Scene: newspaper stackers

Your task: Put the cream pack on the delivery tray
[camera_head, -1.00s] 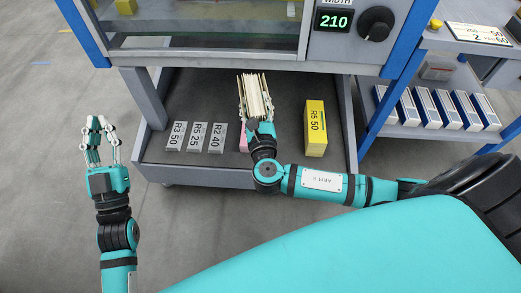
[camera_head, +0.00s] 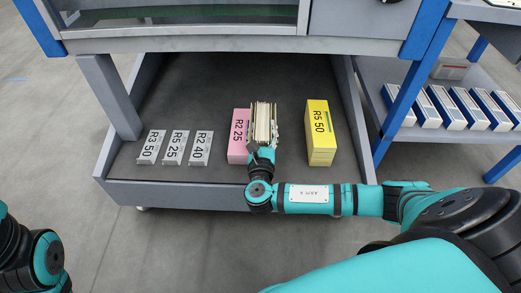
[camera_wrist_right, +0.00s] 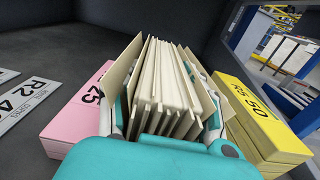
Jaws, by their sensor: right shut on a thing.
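The cream pack (camera_head: 263,118), a bundle of cream sheets standing on edge between stiffer covers, is in my right gripper (camera_head: 263,135). The right wrist view shows the pack (camera_wrist_right: 163,75) clamped between the two fingers, with its sheets fanned a little. The dark grey delivery tray (camera_head: 230,80) lies under the machine, and the pack is over its front part. I cannot tell whether the pack touches the tray floor. My left gripper is out of view; only part of that arm shows at the lower left.
A pink pack (camera_head: 239,135) stands close left of the cream pack. A yellow pack (camera_head: 319,132) stands to the right, with a gap between. Three label plates (camera_head: 174,148) lie at the tray's front left. The machine's lower edge (camera_head: 230,44) overhangs the back.

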